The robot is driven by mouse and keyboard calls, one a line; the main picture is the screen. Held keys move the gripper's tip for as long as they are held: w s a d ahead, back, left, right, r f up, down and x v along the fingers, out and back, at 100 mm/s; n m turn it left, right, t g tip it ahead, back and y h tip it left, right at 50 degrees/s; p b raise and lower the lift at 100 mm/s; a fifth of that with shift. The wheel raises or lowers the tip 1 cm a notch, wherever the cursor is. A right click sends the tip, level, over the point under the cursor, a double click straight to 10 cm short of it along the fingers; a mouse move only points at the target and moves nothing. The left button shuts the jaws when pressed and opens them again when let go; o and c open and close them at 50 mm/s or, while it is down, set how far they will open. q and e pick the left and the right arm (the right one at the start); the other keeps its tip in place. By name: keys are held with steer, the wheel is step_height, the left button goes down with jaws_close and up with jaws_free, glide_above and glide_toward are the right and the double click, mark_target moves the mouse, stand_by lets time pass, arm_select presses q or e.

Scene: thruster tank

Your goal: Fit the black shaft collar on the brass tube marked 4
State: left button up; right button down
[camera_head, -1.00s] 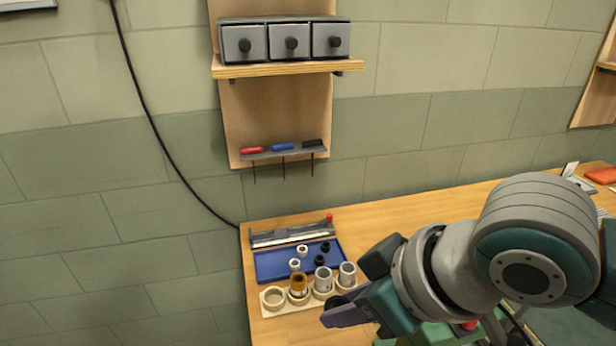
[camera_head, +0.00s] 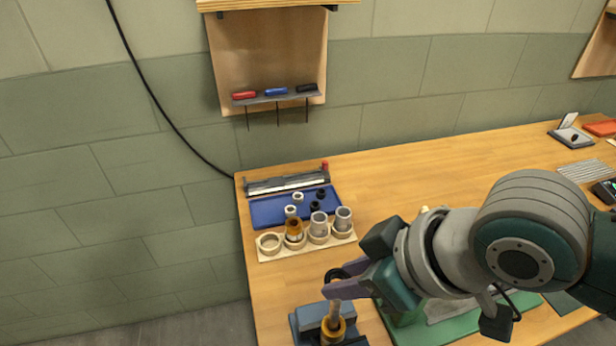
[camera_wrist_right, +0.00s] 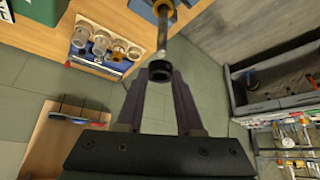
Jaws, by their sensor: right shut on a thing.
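The black shaft collar (camera_head: 334,274) is a small black ring between the fingertips of my right gripper (camera_head: 340,283), which is shut on it. In the right wrist view the collar (camera_wrist_right: 159,71) sits at the fingertips, in line with the end of a thin metallic rod (camera_wrist_right: 163,32). I cannot tell whether the rod enters it. In the head view an upright tube with a brass-orange collar-like part (camera_head: 334,328) stands in a blue-grey vise (camera_head: 306,318), just below the gripper. No number is legible on it. My left gripper is out of view.
A wooden rack (camera_head: 268,256) holds several cups, one with a brass-coloured part. Behind it lies a blue tray (camera_head: 262,212) with small black and white rings. A green mat (camera_head: 455,318) lies at right. Screwdrivers (camera_head: 276,92) hang on the wall. The table's middle back is clear.

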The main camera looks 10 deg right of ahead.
steer(key=shift+f+b, duration=0.3)
steer(key=shift+f, duration=0.3)
steer(key=shift+f+b, duration=0.95)
steer(key=shift+f, duration=0.55)
steer(key=shift+c, duration=2.3)
jaws_free()
steer(key=shift+r, duration=0.1)
steer(key=p+v, duration=0.1)
steer(key=v, duration=0.8)
steer(key=shift+s+r, duration=0.2)
steer(key=shift+r, duration=0.15)
steer(key=shift+d, duration=0.15)
